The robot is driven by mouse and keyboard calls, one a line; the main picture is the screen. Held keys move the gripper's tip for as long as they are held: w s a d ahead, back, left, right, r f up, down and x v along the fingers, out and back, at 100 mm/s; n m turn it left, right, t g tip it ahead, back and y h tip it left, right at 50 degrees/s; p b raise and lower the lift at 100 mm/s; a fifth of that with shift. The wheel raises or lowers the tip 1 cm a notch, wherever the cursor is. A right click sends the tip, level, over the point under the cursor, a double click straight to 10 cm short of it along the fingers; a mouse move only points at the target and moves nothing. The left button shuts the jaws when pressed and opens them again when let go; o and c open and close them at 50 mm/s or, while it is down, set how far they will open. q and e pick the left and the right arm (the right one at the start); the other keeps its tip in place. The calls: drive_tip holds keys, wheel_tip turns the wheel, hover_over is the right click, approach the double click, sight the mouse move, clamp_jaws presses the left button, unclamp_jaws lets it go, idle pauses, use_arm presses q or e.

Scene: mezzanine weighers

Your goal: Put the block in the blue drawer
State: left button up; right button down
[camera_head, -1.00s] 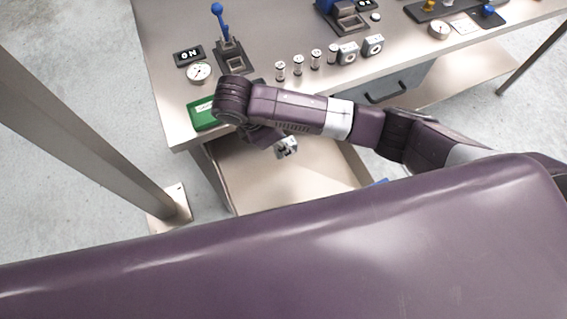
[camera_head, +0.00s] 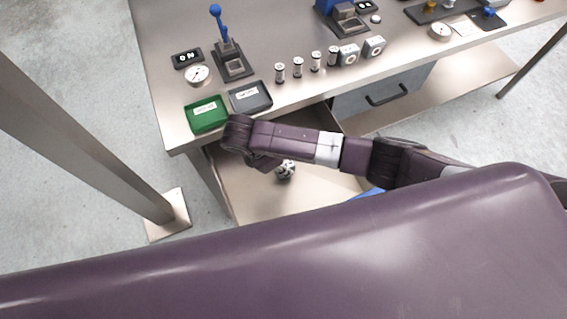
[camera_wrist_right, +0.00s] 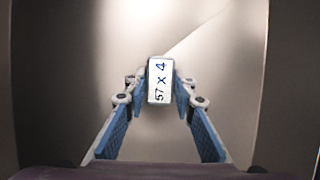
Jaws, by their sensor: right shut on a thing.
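The block (camera_wrist_right: 160,81) shows in the right wrist view as a small pale block with handwritten "57 x 4" on its face. My right gripper (camera_wrist_right: 160,92) is shut on it, with blue-padded fingers on both sides. In the head view the block (camera_head: 286,168) shows just beyond my right wrist, over the open drawer (camera_head: 252,192). The drawer has a bare beige inside, and a strip of its blue front (camera_head: 367,194) shows past my arm. The block's height above the drawer floor is hard to tell. My left gripper is out of view.
On the bench above stand a green tray (camera_head: 207,114), a dark grey tray (camera_head: 250,97), a dial gauge (camera_head: 197,75), a blue-handled lever (camera_head: 217,22) and several small cylinders. A closed grey drawer (camera_head: 350,103) lies to the right. A metal post (camera_head: 85,135) stands at left.

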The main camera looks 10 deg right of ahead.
drive_tip(key=c, duration=1.6)
unclamp_jaws()
drive_tip(key=shift+f, duration=0.1)
drive_tip(key=p+v, duration=0.2)
drive_tip(key=v, duration=1)
